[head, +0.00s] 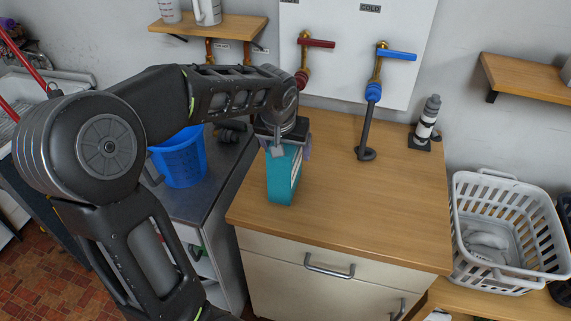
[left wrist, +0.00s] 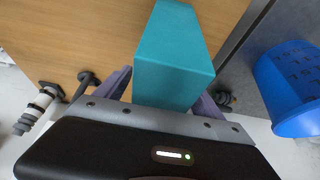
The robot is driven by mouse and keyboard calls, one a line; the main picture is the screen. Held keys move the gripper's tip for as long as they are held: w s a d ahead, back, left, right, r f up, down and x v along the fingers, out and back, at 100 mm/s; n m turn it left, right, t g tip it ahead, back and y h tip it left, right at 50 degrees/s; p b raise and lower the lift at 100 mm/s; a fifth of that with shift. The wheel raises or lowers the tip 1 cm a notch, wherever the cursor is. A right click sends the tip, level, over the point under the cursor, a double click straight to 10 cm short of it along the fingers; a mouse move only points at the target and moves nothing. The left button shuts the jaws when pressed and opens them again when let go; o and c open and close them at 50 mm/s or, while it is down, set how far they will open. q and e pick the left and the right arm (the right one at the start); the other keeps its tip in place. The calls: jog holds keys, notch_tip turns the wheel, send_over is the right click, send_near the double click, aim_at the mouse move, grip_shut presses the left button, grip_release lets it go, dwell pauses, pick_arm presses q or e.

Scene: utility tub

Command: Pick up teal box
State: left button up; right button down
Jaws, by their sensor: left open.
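The teal box (head: 283,178) stands upright on the wooden countertop, near its left edge, in the head view. My left gripper (head: 287,152) is at the top of the box, reaching over from the left. In the left wrist view the teal box (left wrist: 174,60) lies between the two purple fingers of my left gripper (left wrist: 160,92), one on each side. The jaws are open. Whether either finger touches the box I cannot tell. My right gripper is in neither view.
A black-and-white object (head: 427,124) stands at the back right. A white laundry basket (head: 507,225) is right of the counter.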

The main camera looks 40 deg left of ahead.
pick_arm(q)
grip_shut()
dwell(0.8)
jog(key=shift+r, duration=0.1)
